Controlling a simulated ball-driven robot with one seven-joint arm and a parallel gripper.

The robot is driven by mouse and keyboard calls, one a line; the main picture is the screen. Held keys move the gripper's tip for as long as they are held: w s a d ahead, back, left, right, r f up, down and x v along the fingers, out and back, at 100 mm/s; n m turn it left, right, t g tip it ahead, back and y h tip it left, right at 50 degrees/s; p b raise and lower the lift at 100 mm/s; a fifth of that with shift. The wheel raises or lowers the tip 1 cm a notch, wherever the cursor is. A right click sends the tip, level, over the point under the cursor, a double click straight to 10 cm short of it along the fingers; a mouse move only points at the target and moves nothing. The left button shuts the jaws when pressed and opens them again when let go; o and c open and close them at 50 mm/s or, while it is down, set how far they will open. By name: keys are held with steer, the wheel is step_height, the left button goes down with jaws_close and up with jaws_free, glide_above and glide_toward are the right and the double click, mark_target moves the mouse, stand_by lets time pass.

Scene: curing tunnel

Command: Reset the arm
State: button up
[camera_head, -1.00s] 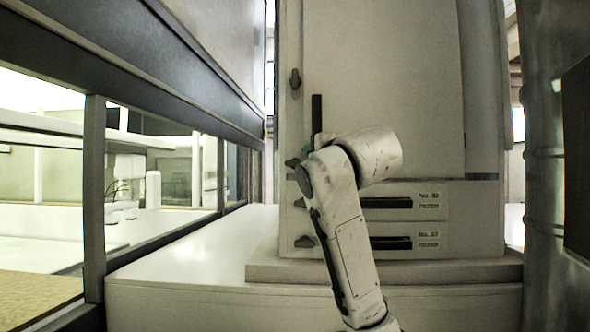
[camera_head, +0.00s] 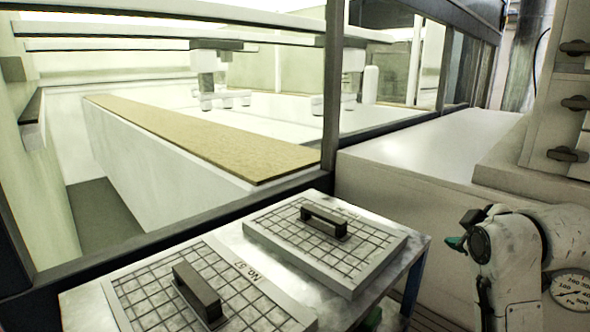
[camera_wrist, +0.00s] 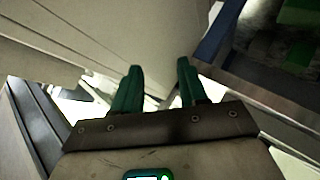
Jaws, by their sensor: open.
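My arm (camera_head: 510,255) is bent at the lower right of the head view, beside the metal table. A small green tip shows at its left side there, but most of the hand is hidden. In the wrist view, my gripper (camera_wrist: 158,82) has two green fingers standing apart with nothing between them. A pale panelled surface lies beyond the fingertips in that view.
A metal table (camera_head: 418,248) holds two gridded filter panels, one at the back (camera_head: 372,250) and one in front (camera_head: 270,312), each with a dark handle. A framed window (camera_head: 335,100) stands behind.

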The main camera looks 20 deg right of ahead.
steer(key=s+a+f+m+g+y, duration=0.1)
steer(key=s+a+f, duration=0.1)
steer(key=a+f, duration=0.45)
steer(key=s+a+f+m+g+y, duration=0.1)
steer(key=a+f+g+y, duration=0.15)
steer(key=f, duration=0.75)
steer(key=s+a+f+m+g, duration=0.1)
steer(key=s+a+f+g, duration=0.1)
steer(key=s+a+f, duration=0.2)
steer(key=s+a+f+m+g+y, duration=0.1)
steer(key=s+a+f, duration=0.3)
steer(key=s+f, duration=0.5)
steer(key=s+a+f+m+g, duration=0.1)
steer(key=s+a+f+g, duration=0.1)
steer(key=s+a+f, duration=0.2)
steer(key=s+f, duration=0.3)
steer(key=s, duration=0.4)
steer(key=shift+a+f+g+b, duration=0.15)
steer(key=shift+a+g+b, duration=0.15)
steer(key=shift+a+g, duration=0.05)
